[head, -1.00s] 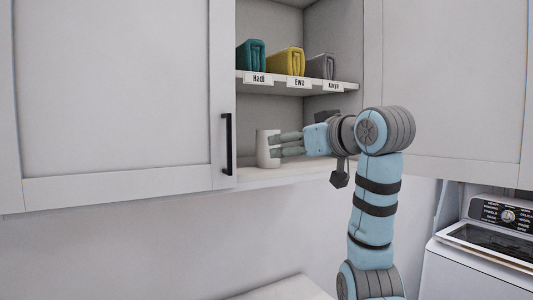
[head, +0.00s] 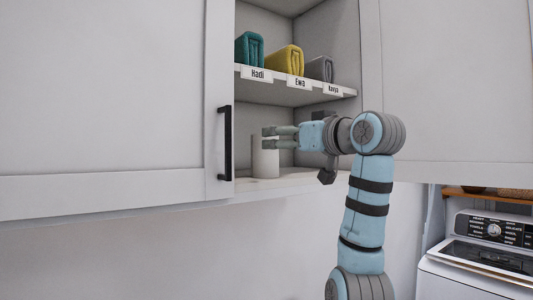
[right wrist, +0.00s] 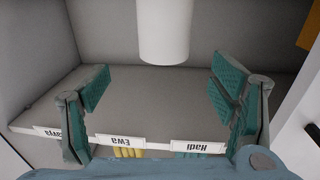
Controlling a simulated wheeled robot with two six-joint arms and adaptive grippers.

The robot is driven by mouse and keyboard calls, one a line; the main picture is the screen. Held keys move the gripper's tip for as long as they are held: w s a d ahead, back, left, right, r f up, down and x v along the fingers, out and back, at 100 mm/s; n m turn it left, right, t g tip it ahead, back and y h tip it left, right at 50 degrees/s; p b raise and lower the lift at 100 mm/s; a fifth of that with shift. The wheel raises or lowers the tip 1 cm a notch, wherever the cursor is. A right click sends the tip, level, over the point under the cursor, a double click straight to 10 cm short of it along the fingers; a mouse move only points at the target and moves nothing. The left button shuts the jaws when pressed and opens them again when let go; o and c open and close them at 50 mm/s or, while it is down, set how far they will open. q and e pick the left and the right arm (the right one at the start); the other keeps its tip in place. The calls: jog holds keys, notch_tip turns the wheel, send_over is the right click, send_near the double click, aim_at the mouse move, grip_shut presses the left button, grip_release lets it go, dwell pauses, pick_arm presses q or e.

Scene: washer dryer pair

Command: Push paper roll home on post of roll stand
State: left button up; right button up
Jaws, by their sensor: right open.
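The white paper roll (head: 265,163) stands upright on the lower shelf of the open cabinet. My right gripper (head: 266,138) is level with the roll's upper end, its fingers pointing left and overlapping the roll in the head view. In the upside-down right wrist view, the gripper (right wrist: 160,66) is open, with nothing between its green fingers. The roll (right wrist: 165,28) shows there at the top of the picture, its end close to the line between the fingertips. Whether they touch cannot be told. The stand and its post cannot be made out. My left gripper is not in view.
The shelf above (head: 290,86) holds teal (head: 250,48), yellow (head: 287,59) and grey (head: 319,68) folded towels with name labels. A cabinet door with a black handle (head: 224,143) is left of the opening. A washer or dryer (head: 485,255) stands at lower right.

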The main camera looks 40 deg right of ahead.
aim_at(267, 139)
jog(key=w+p, duration=0.1)
jog(key=w, duration=0.4)
jog(key=w+p, duration=0.1)
jog(key=w, duration=0.2)
jog(key=shift+w+d+r+p, duration=0.1)
jog(key=shift+w+d+p, duration=0.1)
jog(key=shift+d+p, duration=0.2)
jog(key=shift+w+d, duration=0.1)
jog(key=shift+w, duration=0.1)
jog(key=shift+s, duration=0.25)
jog(key=shift+c, duration=0.3)
jog(key=c, duration=1.2)
jog(key=shift+c, duration=0.2)
